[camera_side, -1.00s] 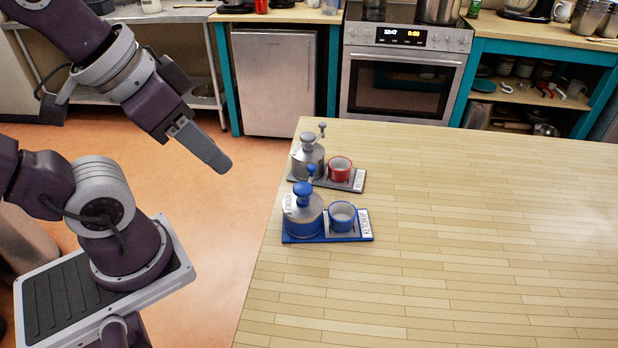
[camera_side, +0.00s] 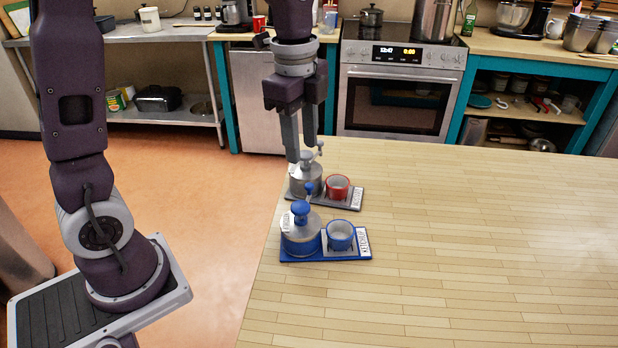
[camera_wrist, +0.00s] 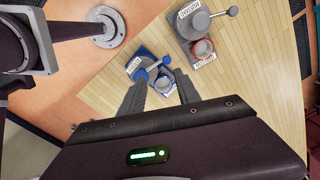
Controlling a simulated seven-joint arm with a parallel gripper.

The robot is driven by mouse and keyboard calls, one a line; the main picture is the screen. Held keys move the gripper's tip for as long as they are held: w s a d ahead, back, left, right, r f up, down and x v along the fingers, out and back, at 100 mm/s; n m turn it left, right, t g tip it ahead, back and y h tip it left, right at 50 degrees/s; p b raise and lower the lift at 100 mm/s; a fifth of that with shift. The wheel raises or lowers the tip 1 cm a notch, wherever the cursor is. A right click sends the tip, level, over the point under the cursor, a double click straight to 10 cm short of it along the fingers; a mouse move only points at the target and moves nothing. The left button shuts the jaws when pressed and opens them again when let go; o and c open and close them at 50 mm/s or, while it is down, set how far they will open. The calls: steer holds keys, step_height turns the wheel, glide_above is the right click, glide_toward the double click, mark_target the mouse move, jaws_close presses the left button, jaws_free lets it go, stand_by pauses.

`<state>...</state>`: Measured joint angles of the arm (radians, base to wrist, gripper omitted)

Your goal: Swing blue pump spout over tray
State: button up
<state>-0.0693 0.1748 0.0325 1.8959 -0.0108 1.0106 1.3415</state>
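The blue pump (camera_side: 301,241) is a steel pot with a blue band and knob. It stands on a blue tray (camera_side: 312,259) labelled KETCHUP. Its spout (camera_side: 309,189) points toward the back and slightly right in the side view, not over the blue cup (camera_side: 341,236) on the tray's right part. In the wrist view, the spout (camera_wrist: 160,63) shows between the finger lines. My gripper (camera_side: 301,150) points down, fingers apart and empty, above and behind the blue pump. In the side view it overlaps the grey pump; its exact height is hard to tell.
A grey pump (camera_side: 303,184) with a red cup (camera_side: 338,186) stands on a grey tray (camera_side: 350,204) just behind, its spout near my fingers in the picture. The wooden table (camera_side: 470,260) is clear to the right and front. A stove (camera_side: 400,95) is beyond.

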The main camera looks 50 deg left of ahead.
mark_target(309, 184)
steer(key=f, duration=0.1)
steer(key=w+f+m, duration=0.1)
steer(key=w+m, duration=0.1)
steer(key=shift+w+a+f+g, duration=0.1)
steer(key=shift+a+f+g, duration=0.2)
steer(key=shift+f, duration=0.1)
step_height(309, 184, down, 7)
steer(key=shift+r, duration=0.15)
jaws_close()
stand_by(0.9)
